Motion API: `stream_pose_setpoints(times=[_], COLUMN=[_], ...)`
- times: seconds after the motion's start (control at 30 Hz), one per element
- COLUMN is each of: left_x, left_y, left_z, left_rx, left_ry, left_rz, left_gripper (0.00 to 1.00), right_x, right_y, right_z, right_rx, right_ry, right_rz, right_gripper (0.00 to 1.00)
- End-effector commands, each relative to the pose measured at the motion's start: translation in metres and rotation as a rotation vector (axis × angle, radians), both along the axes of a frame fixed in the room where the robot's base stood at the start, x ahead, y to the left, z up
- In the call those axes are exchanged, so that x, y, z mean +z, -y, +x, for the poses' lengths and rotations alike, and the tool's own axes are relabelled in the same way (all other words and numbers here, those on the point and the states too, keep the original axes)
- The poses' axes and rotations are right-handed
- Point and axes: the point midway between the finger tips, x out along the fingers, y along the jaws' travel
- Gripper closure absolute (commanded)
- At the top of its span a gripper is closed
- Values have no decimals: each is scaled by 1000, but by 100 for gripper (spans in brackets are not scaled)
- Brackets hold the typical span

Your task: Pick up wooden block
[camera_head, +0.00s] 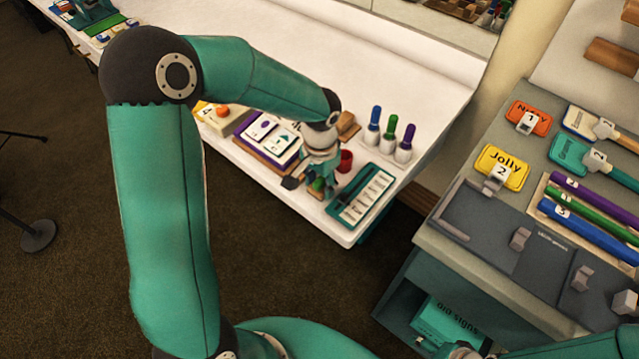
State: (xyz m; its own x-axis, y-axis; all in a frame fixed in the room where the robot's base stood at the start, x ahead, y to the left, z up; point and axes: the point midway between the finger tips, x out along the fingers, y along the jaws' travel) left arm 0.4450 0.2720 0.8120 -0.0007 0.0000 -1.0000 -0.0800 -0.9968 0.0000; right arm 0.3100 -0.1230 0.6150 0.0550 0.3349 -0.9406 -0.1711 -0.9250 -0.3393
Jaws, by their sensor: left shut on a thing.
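My left gripper (312,188) reaches down at the front edge of the white table (420,100). It is shut on a small brown-and-green thing (319,187), mostly hidden by the fingers, so I cannot tell its full shape or whether it touches the table. A brown wooden block (347,126) lies on the table just behind the gripper's wrist, partly hidden by the arm.
A small red cup (345,161) and a green slotted tray (362,195) stand close right of the gripper. A purple-edged card board (268,141) lies left. Capped markers (388,135) stand behind. A grey sign bench (480,235) is at right.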

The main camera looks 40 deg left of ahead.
Motion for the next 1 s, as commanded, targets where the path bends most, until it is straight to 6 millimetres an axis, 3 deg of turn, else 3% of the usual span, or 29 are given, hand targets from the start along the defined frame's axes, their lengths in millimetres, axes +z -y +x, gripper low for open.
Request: stream_pose_setpoints(times=[0.17, 0.37, 0.47, 0.8, 1.0], left_x=[7, 29, 48, 142, 181], left_y=[0, 0, 0, 0, 0], left_z=[1, 1, 1, 1, 0], left_rx=[0, 1, 1, 0, 1], left_ry=[3, 6, 6, 8, 4], left_rz=[1, 1, 1, -1, 0], left_gripper=[94, 94, 94, 94, 94], right_x=[0, 2, 3, 8, 11], right_y=[0, 0, 0, 0, 0], right_z=[0, 0, 0, 0, 0], right_rx=[0, 0, 0, 0, 0], right_ry=[0, 0, 0, 0, 0], right_rz=[0, 0, 0, 0, 0], right_gripper=[16, 16, 16, 16, 16])
